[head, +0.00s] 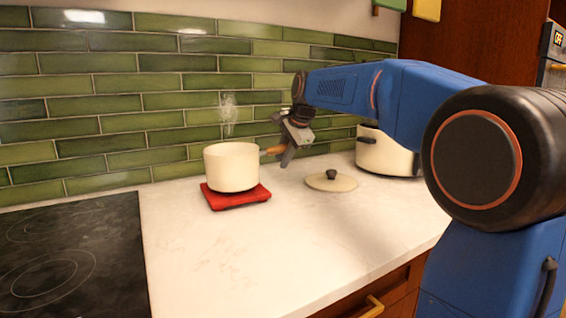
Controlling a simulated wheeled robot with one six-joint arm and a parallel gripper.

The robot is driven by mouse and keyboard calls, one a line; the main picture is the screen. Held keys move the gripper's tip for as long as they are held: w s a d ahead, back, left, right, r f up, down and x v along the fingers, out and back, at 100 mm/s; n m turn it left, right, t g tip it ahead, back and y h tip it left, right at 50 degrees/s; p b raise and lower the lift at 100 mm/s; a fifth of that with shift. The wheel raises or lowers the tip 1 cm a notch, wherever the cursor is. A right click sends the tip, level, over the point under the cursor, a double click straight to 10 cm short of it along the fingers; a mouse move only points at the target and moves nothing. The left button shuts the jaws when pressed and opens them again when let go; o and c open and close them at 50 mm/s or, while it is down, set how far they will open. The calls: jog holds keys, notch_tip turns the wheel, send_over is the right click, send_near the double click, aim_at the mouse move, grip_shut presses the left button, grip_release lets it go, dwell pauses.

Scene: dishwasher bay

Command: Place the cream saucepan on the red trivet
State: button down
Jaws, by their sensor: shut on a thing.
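The cream saucepan (231,168) is upright at the red trivet (240,202) on the white counter. Its base appears to rest on the trivet, whose front and right edges show below it. Faint steam rises above the pan. The pan's brown handle (275,150) points right. My gripper (287,152) is shut on this handle at the right of the pan. The gripper hides the outer part of the handle.
A cream lid (331,181) with a dark knob lies on the counter right of the trivet. A larger cream pot (385,153) with dark handles stands behind it, near the tiled wall. A black cooktop (75,255) is at the left. The front middle counter is clear.

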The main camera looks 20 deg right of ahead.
jog(key=shift+f, duration=0.65)
jog(key=c, duration=1.6)
grip_release()
jog(key=shift+f, duration=0.1)
jog(key=shift+o, duration=0.2)
jog(key=v, duration=1.2)
